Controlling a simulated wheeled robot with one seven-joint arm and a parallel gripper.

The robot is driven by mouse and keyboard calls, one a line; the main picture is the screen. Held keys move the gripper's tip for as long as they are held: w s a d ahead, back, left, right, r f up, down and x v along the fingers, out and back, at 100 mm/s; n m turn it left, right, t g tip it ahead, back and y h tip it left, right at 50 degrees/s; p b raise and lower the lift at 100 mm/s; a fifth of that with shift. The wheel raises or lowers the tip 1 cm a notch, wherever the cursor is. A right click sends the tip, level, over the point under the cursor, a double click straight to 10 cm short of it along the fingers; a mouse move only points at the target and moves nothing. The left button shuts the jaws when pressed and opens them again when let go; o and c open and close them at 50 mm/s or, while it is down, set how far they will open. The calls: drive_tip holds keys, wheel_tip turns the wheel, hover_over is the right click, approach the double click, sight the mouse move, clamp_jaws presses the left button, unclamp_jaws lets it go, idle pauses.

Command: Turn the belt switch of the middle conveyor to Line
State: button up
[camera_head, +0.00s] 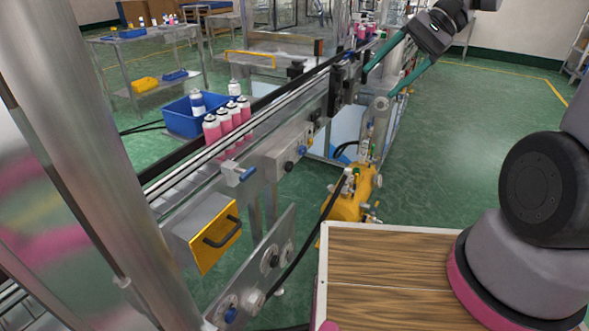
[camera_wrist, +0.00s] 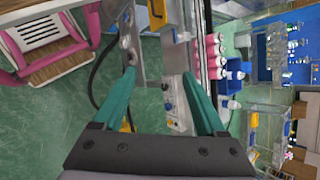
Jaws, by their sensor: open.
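The middle conveyor (camera_head: 190,165) runs diagonally through the head view, with pink cans on it. A grey box (camera_head: 285,150) on its near side carries a small black knob (camera_head: 289,166); I cannot tell for sure that this is the belt switch or read its labels. My gripper (camera_head: 378,82) is at the upper right, beside the conveyor's far part. Its teal fingers are apart and empty. In the wrist view, a pale panel with small knobs (camera_wrist: 175,110) shows between the fingers of my gripper (camera_wrist: 159,72), with nothing held.
A box with a yellow front and black handle (camera_head: 218,240) hangs below the conveyor. A tilted plate with knobs (camera_head: 275,255) stands lower. A yellow tank unit (camera_head: 350,200) sits on the floor. A blue crate (camera_head: 180,122) is behind the cans. Open green floor lies right.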

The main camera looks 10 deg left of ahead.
sight(291, 167)
drive_tip(key=w+a+f+m+y, duration=0.4)
drive_tip(key=a+f, duration=0.1)
drive_tip(key=f, duration=0.2)
drive_tip(key=w+a+f+m+y, duration=0.3)
drive_tip(key=w+a+f+y, duration=0.15)
drive_tip(key=f, duration=0.35)
wheel_tip(291, 167, down, 21)
drive_tip(key=w+m+t, duration=0.3)
drive_tip(key=m+t, duration=0.6)
drive_tip(key=m, duration=0.1)
drive_tip(key=shift+h, duration=0.25)
drive_tip(key=x, duration=1.1)
drive_tip(key=shift+s+a+r, duration=0.15)
drive_tip(key=shift+s+r, duration=0.05)
drive_tip(key=shift+s, duration=0.1)
drive_tip(key=shift+c, duration=0.3)
clamp_jaws()
